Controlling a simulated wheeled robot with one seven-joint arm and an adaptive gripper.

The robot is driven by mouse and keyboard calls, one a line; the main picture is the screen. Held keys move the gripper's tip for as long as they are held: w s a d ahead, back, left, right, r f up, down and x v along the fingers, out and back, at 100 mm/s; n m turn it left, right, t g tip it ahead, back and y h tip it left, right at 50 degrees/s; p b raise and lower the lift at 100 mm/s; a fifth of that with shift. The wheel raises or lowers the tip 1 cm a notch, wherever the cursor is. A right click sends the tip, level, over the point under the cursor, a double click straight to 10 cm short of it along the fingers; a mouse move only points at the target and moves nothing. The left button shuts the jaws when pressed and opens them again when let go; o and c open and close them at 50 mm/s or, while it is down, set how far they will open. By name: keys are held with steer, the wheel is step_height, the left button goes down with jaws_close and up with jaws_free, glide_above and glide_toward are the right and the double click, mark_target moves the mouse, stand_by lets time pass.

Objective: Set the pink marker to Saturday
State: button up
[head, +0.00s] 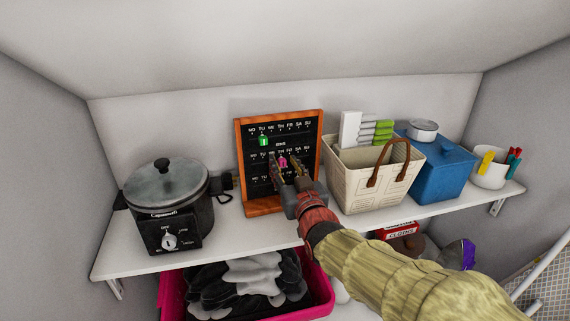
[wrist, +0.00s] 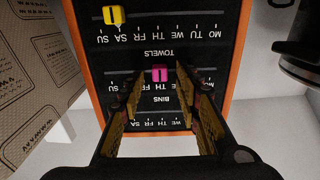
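The pink marker (head: 283,162) is on the middle row, labelled BINS, of a black board with an orange-brown frame (head: 318,128). In the wrist view, where the lettering is upside down, the pink marker (wrist: 159,73) lines up with TH. My gripper (head: 287,165) is open in front of the board. In the wrist view, its fingers (wrist: 160,88) stand apart on either side of the pink marker, with visible gaps. I cannot tell whether the tips touch the board. The SA label of that row is mostly hidden by a finger in the wrist view.
A green marker (head: 263,141) sits at TU on the top row. A yellow marker (wrist: 115,16) sits near SA on the TOWELS row. A slow cooker (head: 168,200) stands left of the board; a cream basket (head: 360,185) and a blue box (head: 440,168) stand right.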

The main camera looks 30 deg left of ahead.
steer(key=c, duration=0.4)
jaws_close()
stand_by(0.5)
